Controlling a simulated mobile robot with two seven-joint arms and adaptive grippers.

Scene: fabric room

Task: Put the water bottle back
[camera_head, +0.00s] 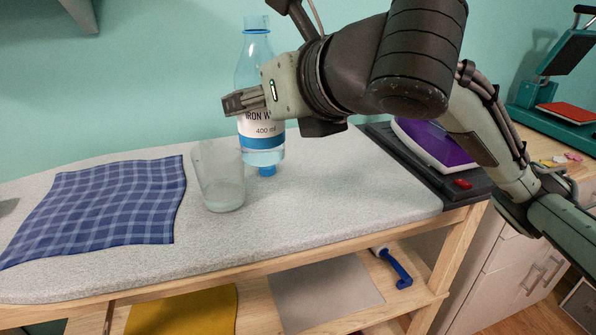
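The clear water bottle (262,143) has a white and blue label. It is nearly upright, with a slight tilt, at the back of the grey ironing board (325,192). My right gripper (240,101) comes from the right and is shut on the bottle above the label. One finger shows across its front, and the far finger is hidden. I cannot tell whether the bottle's base touches the board. A small blue cap (267,171) shows just below the base. A clear glass (219,178), with what looks like water low inside, stands in front and left. My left gripper is out of view.
A blue checked cloth (105,208) covers the board's left part. A purple iron (432,143) sits on a dark rest (464,194) at the right end. Bare board lies between glass and rest. A shelf below holds folded fabrics and a blue-handled tool (398,270).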

